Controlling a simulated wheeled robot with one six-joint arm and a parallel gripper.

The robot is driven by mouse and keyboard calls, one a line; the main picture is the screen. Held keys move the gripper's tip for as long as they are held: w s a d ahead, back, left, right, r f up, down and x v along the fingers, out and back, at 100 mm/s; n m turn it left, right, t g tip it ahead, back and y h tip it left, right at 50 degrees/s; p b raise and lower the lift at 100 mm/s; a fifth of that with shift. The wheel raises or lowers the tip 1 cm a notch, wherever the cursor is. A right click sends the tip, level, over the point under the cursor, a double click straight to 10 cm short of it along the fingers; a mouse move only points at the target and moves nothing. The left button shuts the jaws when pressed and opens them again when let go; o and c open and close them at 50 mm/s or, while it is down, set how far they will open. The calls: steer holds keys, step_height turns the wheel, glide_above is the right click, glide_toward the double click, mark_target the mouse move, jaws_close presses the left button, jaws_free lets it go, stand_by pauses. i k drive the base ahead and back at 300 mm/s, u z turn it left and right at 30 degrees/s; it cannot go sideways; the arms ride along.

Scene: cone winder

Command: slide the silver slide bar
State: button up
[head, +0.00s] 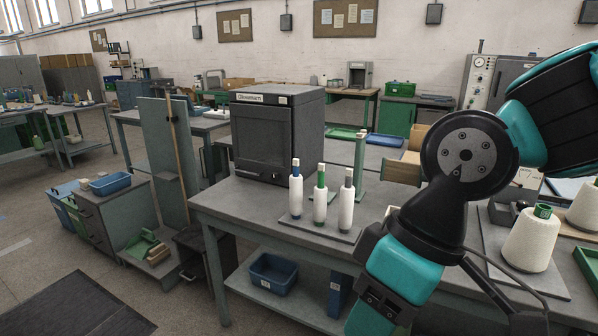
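I cannot make out a silver slide bar in the head view. The front right part of the workbench (250,208) is partly hidden behind my teal and black arm. My gripper is not in view, so I cannot tell what it is near or whether it holds anything.
Three white bobbins (320,205) with blue, green and grey tops stand on a grey plate (300,228). A dark cabinet (262,140) stands behind them, and a green post (359,165) rises beside them. White yarn cones (530,240) stand at the right. Open floor lies at the left.

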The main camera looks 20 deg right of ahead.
mark_target(516, 208)
steer(key=z, duration=0.8)
steer(key=i, duration=1.15)
steer(key=z, duration=0.95)
steer(key=i, duration=0.2)
steer(key=z, duration=0.05)
